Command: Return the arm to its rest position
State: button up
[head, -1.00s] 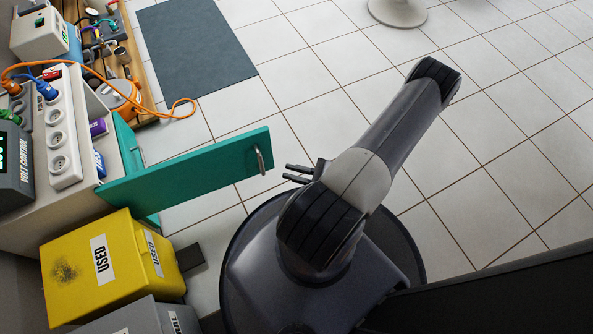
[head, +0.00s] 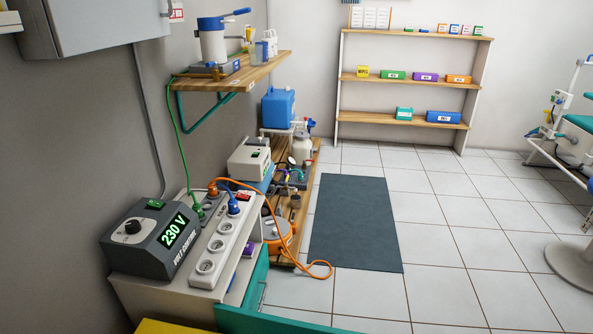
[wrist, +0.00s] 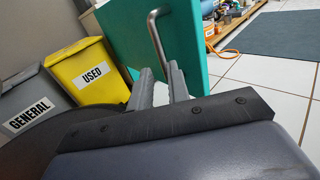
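My gripper (wrist: 160,70) shows in the wrist view with its two grey fingers apart and nothing between them. The metal handle (wrist: 155,32) of the open teal door (wrist: 183,50) stands just beyond the fingertips; whether they touch cannot be told. In the head view only the door's top edge (head: 285,321) shows at the bottom, and my arm and gripper are out of the picture.
The yellow USED bin (wrist: 88,72) and grey GENERAL bin (wrist: 32,108) stand left of my gripper. A voltage control box (head: 150,240) and a power strip (head: 222,245) sit on the cabinet. An orange cable (head: 318,272) reaches the floor by a dark mat (head: 355,225).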

jog(key=shift+b+x, duration=1.15)
jog(key=shift+x, duration=3.75)
jog(key=shift+r, duration=0.15)
